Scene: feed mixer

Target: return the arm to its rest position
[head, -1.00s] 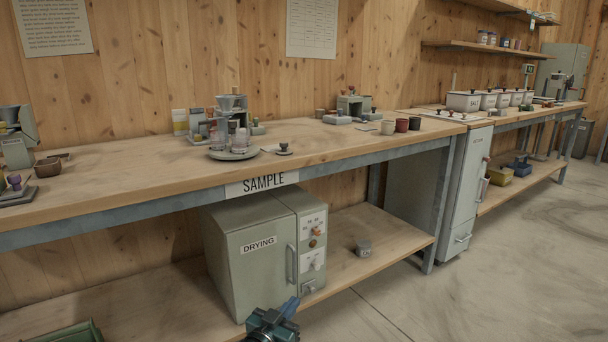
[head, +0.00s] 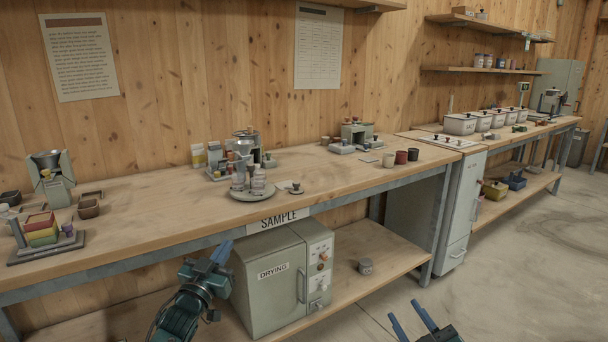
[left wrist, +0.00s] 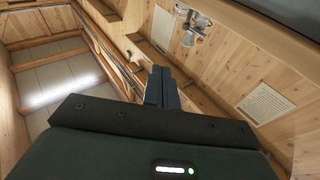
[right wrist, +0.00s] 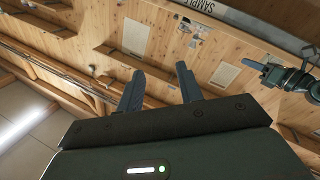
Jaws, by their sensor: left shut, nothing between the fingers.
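My left arm shows in the head view with its gripper (head: 222,252) in front of the left side of the drying oven (head: 270,285), below the bench edge. Its blue fingers are together and hold nothing. In the left wrist view the fingers (left wrist: 162,86) also lie side by side with nothing between them. My right gripper (head: 412,320) is at the bottom of the head view, over the floor. Its two fingers stand apart and empty, as also in the right wrist view (right wrist: 160,88).
The wooden bench (head: 340,185) holds a round tray (head: 253,195) with jars, small cups and colored stacked boxes (head: 40,228). A lower shelf (head: 350,285) carries the oven and a grey tin (head: 366,266). The floor (head: 510,270) at right is clear.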

